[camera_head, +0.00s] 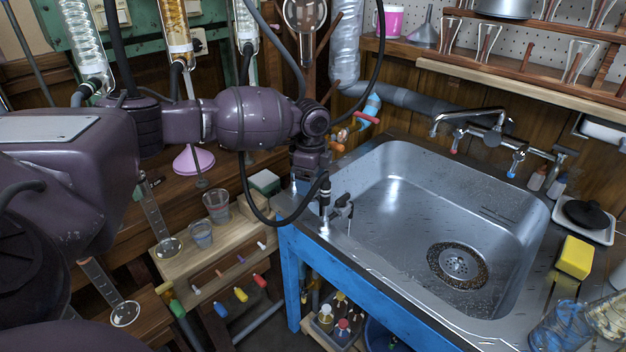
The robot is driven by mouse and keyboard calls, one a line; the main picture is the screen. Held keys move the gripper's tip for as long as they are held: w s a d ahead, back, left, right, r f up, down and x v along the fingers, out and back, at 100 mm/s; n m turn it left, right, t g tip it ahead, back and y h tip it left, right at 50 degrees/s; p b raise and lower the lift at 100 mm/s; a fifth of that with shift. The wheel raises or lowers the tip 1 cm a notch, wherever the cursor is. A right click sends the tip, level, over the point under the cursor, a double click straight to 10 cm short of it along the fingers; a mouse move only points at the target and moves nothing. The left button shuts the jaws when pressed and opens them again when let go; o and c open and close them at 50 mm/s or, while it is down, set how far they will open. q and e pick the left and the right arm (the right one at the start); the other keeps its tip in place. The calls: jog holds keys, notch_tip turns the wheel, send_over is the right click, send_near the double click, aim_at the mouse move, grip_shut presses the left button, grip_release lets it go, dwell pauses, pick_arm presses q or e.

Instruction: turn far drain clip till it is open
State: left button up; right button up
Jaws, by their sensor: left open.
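My left arm reaches in from the left, and my left gripper (309,168) hangs over the left rim of the sink. The wrist and a black cable partly cover it, and its fingertips are hard to make out; it is open with nothing seen between the fingers. Small orange and red handles (368,118) sit on the pipework just right of the wrist, apart from the gripper. I cannot tell for certain which part is the far drain clip or how far it is turned. My right gripper is out of view.
A steel sink (385,262) on a blue frame fills the middle right, with a mixer tap (470,125) behind it. A wooden stand (178,268) with cups and coloured handles is at lower left. Glass condensers (180,35) hang at upper left. A yellow sponge (574,257) lies at right.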

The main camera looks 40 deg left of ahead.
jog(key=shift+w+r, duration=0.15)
pick_arm(q)
jog(key=c, duration=0.9)
jog(key=shift+d+r+n+p, duration=0.1)
jog(key=shift+r+n+p, duration=0.35)
jog(key=shift+n+p, duration=0.3)
jog(key=shift+c, duration=0.2)
jog(key=shift+n+p, duration=0.4)
jog(key=shift+n, duration=0.05)
jog(key=shift+f+n+p, duration=0.2)
jog(key=shift+n+p, duration=0.45)
jog(key=shift+n, duration=0.35)
jog(key=shift+f, duration=0.25)
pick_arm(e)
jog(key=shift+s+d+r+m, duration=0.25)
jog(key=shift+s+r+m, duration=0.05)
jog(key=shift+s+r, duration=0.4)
